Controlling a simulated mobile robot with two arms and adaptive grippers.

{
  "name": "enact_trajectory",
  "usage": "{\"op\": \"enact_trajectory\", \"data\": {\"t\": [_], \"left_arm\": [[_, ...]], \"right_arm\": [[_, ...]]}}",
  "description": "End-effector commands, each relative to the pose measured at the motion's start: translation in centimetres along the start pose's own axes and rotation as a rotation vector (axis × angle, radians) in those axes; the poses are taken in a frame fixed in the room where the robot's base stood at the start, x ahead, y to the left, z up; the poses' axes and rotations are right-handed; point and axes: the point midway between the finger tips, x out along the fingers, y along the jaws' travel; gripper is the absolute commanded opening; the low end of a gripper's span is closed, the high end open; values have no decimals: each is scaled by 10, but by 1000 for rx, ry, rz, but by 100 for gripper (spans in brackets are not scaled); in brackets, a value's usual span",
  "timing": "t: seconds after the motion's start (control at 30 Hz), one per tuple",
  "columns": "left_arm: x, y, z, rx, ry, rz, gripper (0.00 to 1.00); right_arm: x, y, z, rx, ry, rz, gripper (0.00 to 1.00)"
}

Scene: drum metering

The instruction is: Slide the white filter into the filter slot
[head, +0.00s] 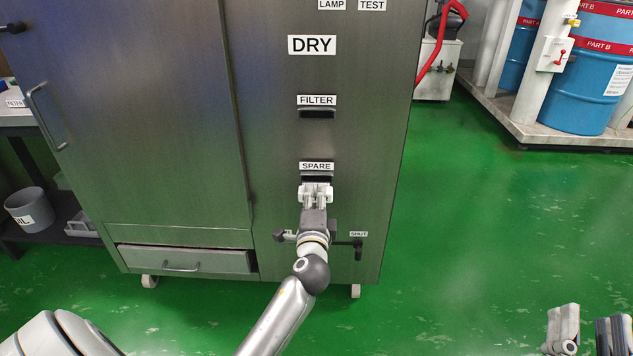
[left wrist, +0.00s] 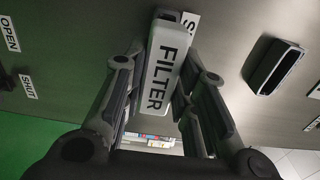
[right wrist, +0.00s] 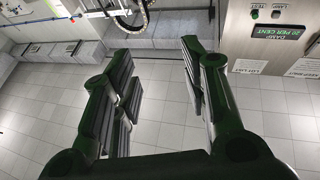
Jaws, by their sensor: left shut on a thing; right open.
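The white filter (head: 327,189), marked FILTER in the left wrist view (left wrist: 163,80), is between the fingers of my left gripper (head: 315,197). The gripper is shut on it at the SPARE slot (head: 316,176) in the steel cabinet front. I cannot tell whether the filter's far end is still inside that slot. The filter slot (head: 317,113) is above, under its FILTER label; it looks dark and empty, also in the left wrist view (left wrist: 275,68). My right gripper (head: 583,318) is open and empty at the lower right, away from the cabinet.
Below the SPARE slot, a dark valve handle (head: 357,246) sticks out beside the SHUT label. A drawer (head: 183,262) is at the cabinet's lower left. Blue drums (head: 583,85) stand on a platform at the right. The green floor between is clear.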

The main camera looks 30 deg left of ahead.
Motion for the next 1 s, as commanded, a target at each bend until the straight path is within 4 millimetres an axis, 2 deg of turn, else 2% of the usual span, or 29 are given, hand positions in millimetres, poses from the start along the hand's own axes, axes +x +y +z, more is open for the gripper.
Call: {"op": "enact_trajectory", "data": {"t": [0.17, 0.7, 1.0], "left_arm": [[-5, -1, 0, -1, 1, -1, 0], [-36, 0, 0, -1, 0, 0, 0], [-40, -1, 0, -1, 0, -1, 0]], "right_arm": [[0, 0, 1, 0, -8, 0, 41], [-3, 3, 21, -3, -115, 6, 41], [-4, 3, 25, -3, -132, 6, 41]]}}
